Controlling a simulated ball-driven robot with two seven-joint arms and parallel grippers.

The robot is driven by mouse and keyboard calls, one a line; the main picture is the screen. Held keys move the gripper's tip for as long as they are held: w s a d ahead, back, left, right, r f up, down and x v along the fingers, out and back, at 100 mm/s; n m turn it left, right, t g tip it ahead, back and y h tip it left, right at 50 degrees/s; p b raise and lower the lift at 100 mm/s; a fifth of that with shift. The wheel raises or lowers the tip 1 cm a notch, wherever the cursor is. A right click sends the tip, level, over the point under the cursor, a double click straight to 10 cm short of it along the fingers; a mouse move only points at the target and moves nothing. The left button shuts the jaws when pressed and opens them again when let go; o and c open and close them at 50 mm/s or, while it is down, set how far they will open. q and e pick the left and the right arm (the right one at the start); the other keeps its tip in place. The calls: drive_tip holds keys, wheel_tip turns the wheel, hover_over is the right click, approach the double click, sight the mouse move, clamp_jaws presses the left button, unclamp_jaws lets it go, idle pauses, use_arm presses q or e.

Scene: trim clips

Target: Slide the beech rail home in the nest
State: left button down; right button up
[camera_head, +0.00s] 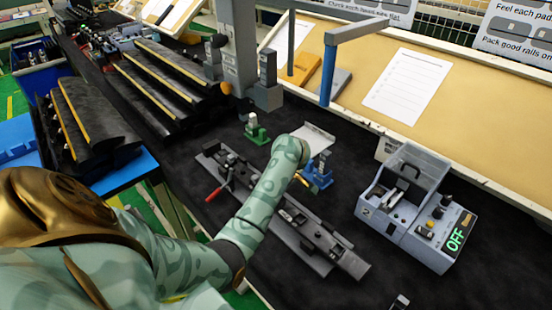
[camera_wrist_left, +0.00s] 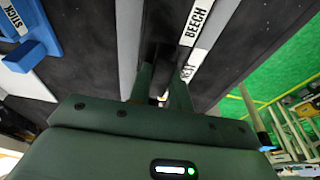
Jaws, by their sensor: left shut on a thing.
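The nest (camera_head: 315,258) is a long grey fixture lying diagonally across the black bench in the head view. My left forearm crosses over its middle and hides part of it. My left gripper (camera_wrist_left: 162,76) is shut in the left wrist view, its fingers around something dark and narrow, apparently the beech rail, which I cannot clearly make out. A grey strip beside the fingers bears a white BEECH label (camera_wrist_left: 196,24); I cannot tell which part it belongs to. In the head view the left fingers are hidden behind the arm. My right gripper is out of view.
A red-handled clamp (camera_head: 218,190) sits at the nest's left part. A blue fixture (camera_head: 320,174) and a green one (camera_head: 256,130) stand behind it. Black stepped racks (camera_head: 165,80) fill the left.

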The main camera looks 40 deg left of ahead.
use_arm(q)
drive_tip(key=shift+a+f, duration=0.1)
drive_tip(key=shift+a, duration=1.4)
drive_tip(key=c, duration=1.2)
unclamp_jaws()
drive_tip(key=shift+w+f, duration=0.1)
drive_tip(key=p+v, duration=0.3)
drive_tip(key=v, duration=0.3)
drive_tip(key=shift+a, duration=0.15)
drive_tip(key=d, duration=0.4)
drive_tip(key=d+p, duration=0.1)
drive_tip(key=d, duration=0.3)
drive_tip(key=s+d, duration=0.1)
drive_tip(key=d, duration=0.3)
drive_tip(key=shift+f, duration=0.3)
